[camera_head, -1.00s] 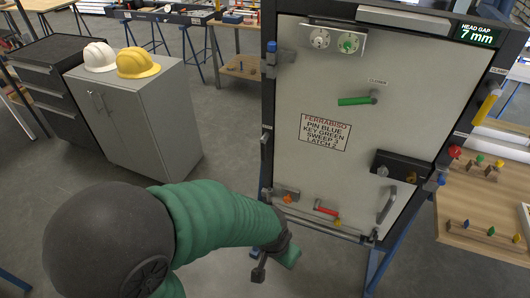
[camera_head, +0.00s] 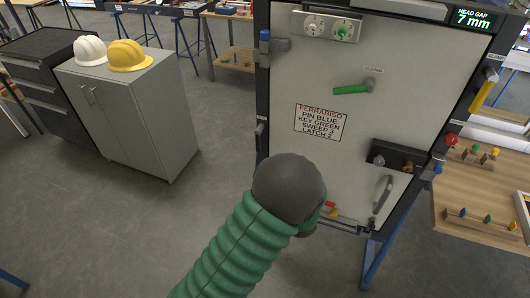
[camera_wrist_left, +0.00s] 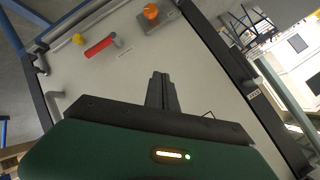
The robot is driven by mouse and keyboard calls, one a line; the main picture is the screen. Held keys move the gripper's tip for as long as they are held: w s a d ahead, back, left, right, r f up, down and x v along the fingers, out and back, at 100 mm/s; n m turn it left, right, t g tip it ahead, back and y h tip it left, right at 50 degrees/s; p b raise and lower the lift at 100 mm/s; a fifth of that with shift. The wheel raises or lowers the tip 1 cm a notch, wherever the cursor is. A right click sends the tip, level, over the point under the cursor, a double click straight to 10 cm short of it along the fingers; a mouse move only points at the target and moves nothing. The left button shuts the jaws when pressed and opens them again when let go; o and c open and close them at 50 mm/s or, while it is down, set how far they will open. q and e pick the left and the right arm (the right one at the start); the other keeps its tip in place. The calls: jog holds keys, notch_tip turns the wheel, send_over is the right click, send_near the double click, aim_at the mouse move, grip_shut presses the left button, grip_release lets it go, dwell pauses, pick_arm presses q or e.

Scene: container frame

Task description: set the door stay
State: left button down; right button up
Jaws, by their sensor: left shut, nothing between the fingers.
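The pale door panel (camera_head: 285,120) stands in a dark frame. Low on it a red handle (camera_head: 330,205) and a yellow knob (camera_head: 334,212) show partly behind my left arm. The wrist view shows the red handle (camera_wrist_left: 100,47), the yellow knob (camera_wrist_left: 79,39) and an orange knob (camera_wrist_left: 152,12) on a grey plate. I cannot tell for certain which fitting is the stay. My left gripper (camera_wrist_left: 162,78) is shut and empty in front of the panel, apart from the red handle and orange knob in the picture. In the head view my arm hides its fingers.
A green lever (camera_head: 351,89), a dark latch block (camera_head: 398,160) and a grey pull handle (camera_head: 383,193) are on the door. A wooden bench (camera_head: 470,200) with coloured pegs stands right. A grey cabinet (camera_head: 140,110) with two helmets stands left. Floor between cabinet and door is clear.

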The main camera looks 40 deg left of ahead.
pick_arm(q)
jog(key=a+r+m+t+y, duration=0.2)
jog(key=a+m+y, duration=0.2)
jog(key=a+y, duration=0.2)
jog(key=shift+s+a+y, duration=0.15)
jog(key=shift+a+y, duration=0.05)
jog(key=shift+y, duration=0.8)
jog(key=s+a+x, duration=0.2)
jog(key=x, duration=1.1)
jog(key=shift+s+d+f, duration=0.1)
jog(key=shift+f, duration=0.05)
